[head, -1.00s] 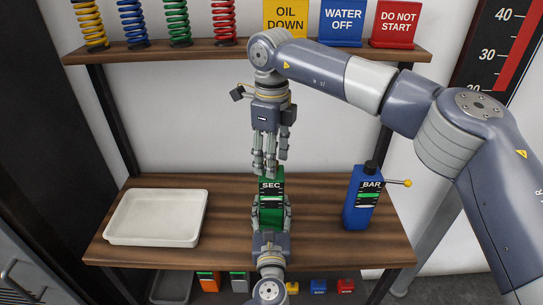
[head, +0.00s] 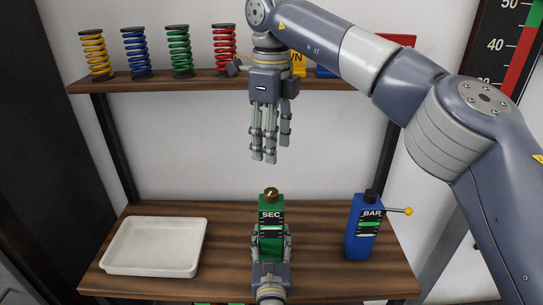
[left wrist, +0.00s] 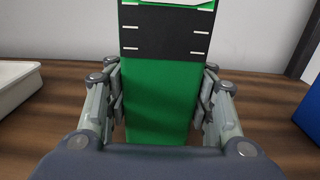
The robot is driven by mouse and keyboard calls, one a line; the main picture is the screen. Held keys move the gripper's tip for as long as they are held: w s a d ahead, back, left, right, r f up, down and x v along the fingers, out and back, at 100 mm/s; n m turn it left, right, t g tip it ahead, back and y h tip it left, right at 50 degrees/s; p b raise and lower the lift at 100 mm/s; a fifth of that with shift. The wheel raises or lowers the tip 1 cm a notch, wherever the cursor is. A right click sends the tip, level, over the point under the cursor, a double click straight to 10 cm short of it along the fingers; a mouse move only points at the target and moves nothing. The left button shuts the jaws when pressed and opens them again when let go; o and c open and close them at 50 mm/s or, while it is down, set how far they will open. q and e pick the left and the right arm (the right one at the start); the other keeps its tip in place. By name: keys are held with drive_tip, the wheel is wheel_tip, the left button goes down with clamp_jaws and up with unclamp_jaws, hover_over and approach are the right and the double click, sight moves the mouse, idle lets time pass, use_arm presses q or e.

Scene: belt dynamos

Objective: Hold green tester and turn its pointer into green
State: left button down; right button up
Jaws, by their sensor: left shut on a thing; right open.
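The green tester (head: 271,213), marked SEC, stands upright on the lower wooden shelf, with a brown knob (head: 271,193) on top. Its dark scale panel (head: 270,229) has pale marks; the pointer is too small to read. My left gripper (head: 271,240) is shut around the tester's lower body from the front, its fingers on both sides. The left wrist view shows the green body (left wrist: 157,100) between the fingers; the tester's top is cut off there. My right gripper (head: 270,158) is open and empty, above the knob and apart from it.
A blue tester (head: 362,232) marked BAR, with a yellow-tipped side lever (head: 408,211), stands to the right. An empty white tray (head: 113,266) lies at the left. Several coloured springs stand on the upper shelf (head: 190,85), where signs are partly hidden by my right arm.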

idle(0.4)
use_arm(q)
drive_tip(key=c, duration=0.6)
unclamp_jaws()
drive_tip(key=shift+c, duration=0.2)
